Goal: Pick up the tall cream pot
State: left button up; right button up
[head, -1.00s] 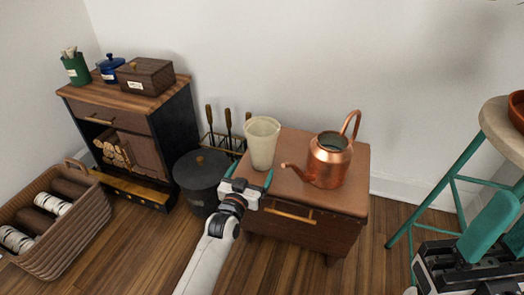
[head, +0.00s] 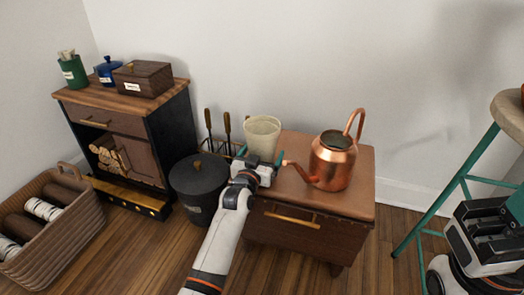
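The tall cream pot (head: 262,132) stands upright on the left part of the small wooden cabinet top (head: 352,200). My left gripper (head: 258,158) is at the pot, its teal fingers spread to either side of the pot's body. The gripper body hides the pot's lower part, and I cannot tell whether the fingers touch it. My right gripper (head: 512,205) is at the right edge, partly cut off by the frame, away from the pot; its opening cannot be judged.
A copper kettle (head: 333,165) stands right of the pot, its spout pointing toward my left gripper. A black lidded bin (head: 199,185) and fire tools (head: 227,124) stand to the left. A stool (head: 465,170) is at right. Bare cabinet top lies right of the kettle.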

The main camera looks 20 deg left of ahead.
pick_arm(q)
jog(key=shift+c, duration=0.3)
jog(key=c, duration=1.2)
jog(key=shift+r, duration=0.15)
jog(key=shift+c, duration=0.4)
